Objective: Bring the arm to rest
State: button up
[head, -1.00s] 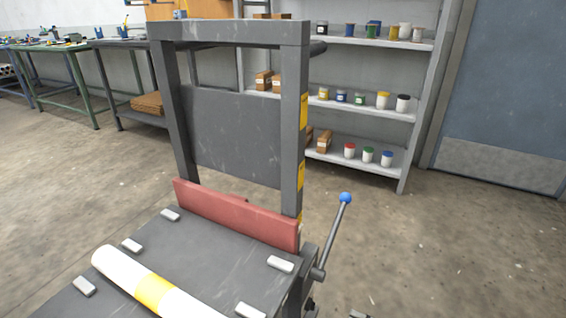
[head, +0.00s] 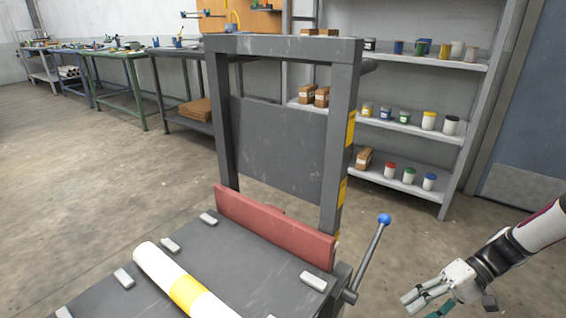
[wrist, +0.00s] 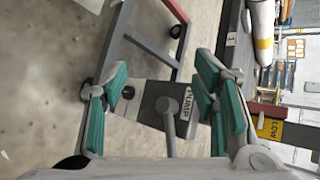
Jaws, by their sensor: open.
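My gripper (head: 428,301) is at the lower right in the head view, to the right of the press and its lever. Its fingers are apart and hold nothing. In the wrist view the gripper (wrist: 165,110) shows teal finger pads spread wide. Between them, farther off, are a grey block with partly readable lettering and a grey rod (wrist: 168,115). The calender press has a dark frame (head: 285,46), a red bar (head: 275,225) and a dark bed (head: 235,250). Its lever with a blue knob (head: 384,220) leans up and to the right, clear of my gripper.
A white roll with a yellow band (head: 185,292) lies on the bed among several small light blocks. A shelf (head: 415,190) with jars and boxes stands behind. Workbenches (head: 165,80) line the back left. The floor (head: 430,235) between shelf and gripper is clear.

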jog(key=s+a+r+h, duration=0.3)
jog(key=r, duration=0.4)
jog(key=s+a+r+n+g+h, duration=0.1)
jog(key=s+a+r+h, duration=0.15)
jog(key=r, duration=0.45)
jog(key=s+a+r+h, duration=0.2)
jog(key=s+a+r, duration=0.1)
jog(key=r, duration=0.4)
jog(key=s+a+r+t+h, duration=0.2)
jog(key=s+r, duration=0.1)
jog(key=s, duration=0.5)
jog(key=s+a+r+t+h, duration=0.1)
jog(key=s+a+r+t, duration=0.15)
jog(key=s, duration=0.45)
notch_tip(320, 180, up, 34)
jog(key=d+t+p, duration=0.1)
jog(key=t+p, duration=0.2)
jog(key=p, duration=2.8)
jog(key=shift+d+f+p, duration=0.2)
jog(key=shift+f+p, duration=0.05)
jog(key=shift+p, duration=0.05)
jog(key=shift+w, duration=0.15)
